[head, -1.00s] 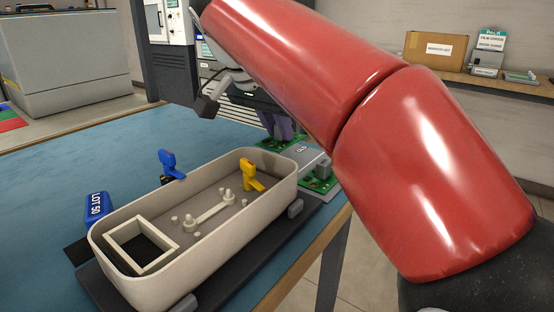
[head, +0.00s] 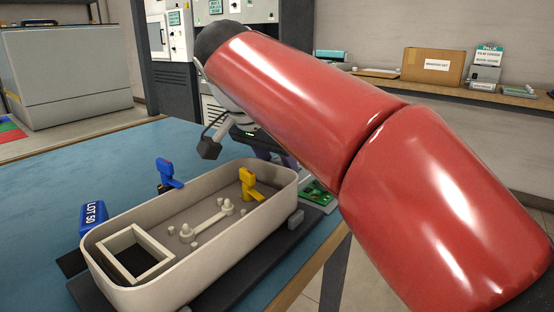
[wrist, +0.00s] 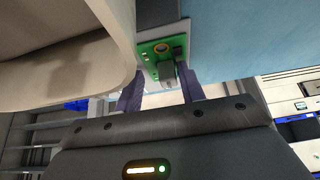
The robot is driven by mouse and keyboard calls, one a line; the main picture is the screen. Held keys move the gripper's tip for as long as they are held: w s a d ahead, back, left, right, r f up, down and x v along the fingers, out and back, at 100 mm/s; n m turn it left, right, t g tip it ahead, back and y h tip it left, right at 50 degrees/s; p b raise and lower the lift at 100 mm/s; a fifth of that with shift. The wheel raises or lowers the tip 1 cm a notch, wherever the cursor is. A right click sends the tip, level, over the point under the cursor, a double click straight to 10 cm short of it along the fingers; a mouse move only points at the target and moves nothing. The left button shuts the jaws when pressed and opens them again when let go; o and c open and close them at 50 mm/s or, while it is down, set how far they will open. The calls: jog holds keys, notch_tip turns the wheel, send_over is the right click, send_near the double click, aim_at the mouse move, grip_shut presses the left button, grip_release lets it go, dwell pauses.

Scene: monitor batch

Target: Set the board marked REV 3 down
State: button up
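A green board (wrist: 152,48) with a gold ring and a grey block shows between the fingers of my gripper (wrist: 161,70) in the wrist view. The two purple fingers stand apart on either side of the block. Whether they touch the board is not clear. In the head view my arm hides most of the gripper; part of it (head: 285,158) shows behind the tray's far end. A green board (head: 318,191) lies at the tray's right end, partly hidden by the arm. No REV marking is readable, so I cannot tell which board is REV 3.
A deep beige tray (head: 232,238) stands close beside the gripper, with a square frame (head: 138,238), white posts and a yellow clip (head: 248,183). A blue clip (head: 168,174) and a blue LOT 50 tag (head: 92,217) are at its left. The blue tabletop (head: 60,185) behind is clear.

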jog(key=shift+a+r, duration=0.1)
jog(key=shift+r, duration=0.15)
jog(key=p+v, duration=0.4)
jog(key=v, duration=0.7)
jog(key=shift+s+r, duration=0.2)
jog(key=shift+r, duration=0.1)
jog(key=shift+s+a, duration=0.1)
